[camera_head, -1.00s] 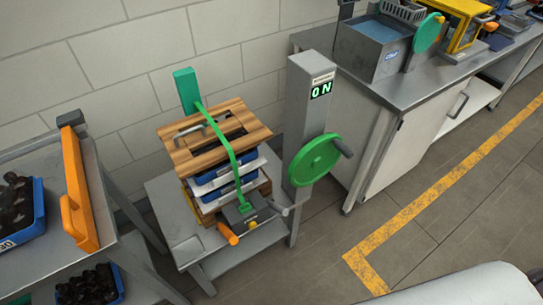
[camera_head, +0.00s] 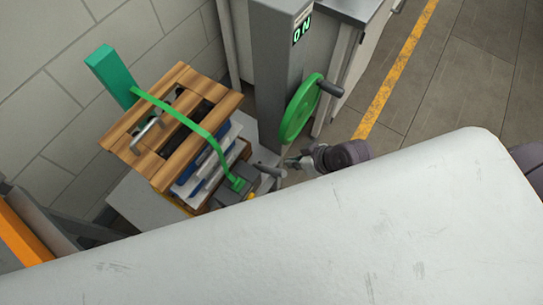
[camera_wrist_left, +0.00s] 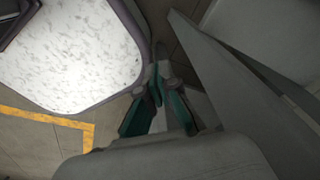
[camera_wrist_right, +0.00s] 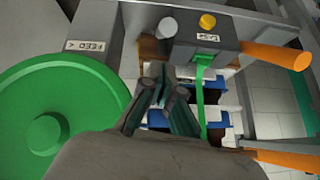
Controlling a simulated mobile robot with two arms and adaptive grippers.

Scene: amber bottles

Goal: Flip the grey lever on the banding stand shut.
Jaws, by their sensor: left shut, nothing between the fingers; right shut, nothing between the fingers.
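The banding stand is a grey column (camera_head: 277,85) with a lit ON display and a grey head block with a green strap (camera_head: 205,137). A grey lever (camera_head: 268,170) sticks out beside the block; its rounded end appears in the right wrist view (camera_wrist_right: 167,28). My right gripper (camera_head: 290,164) is shut and empty, just right of the lever; I cannot tell if it touches. In the right wrist view my fingers (camera_wrist_right: 165,86) point toward the block, below the lever end. My left gripper (camera_wrist_left: 158,88) is shut and empty, away from the stand. The white cover hides the stand's lower part.
A green handwheel (camera_head: 301,108) stands close above my right gripper. The strap runs over a slatted wooden top (camera_head: 180,95) with a metal handle. An orange handle (camera_wrist_right: 275,54) sticks out beside the block. An orange-edged rack (camera_head: 22,232) is at left.

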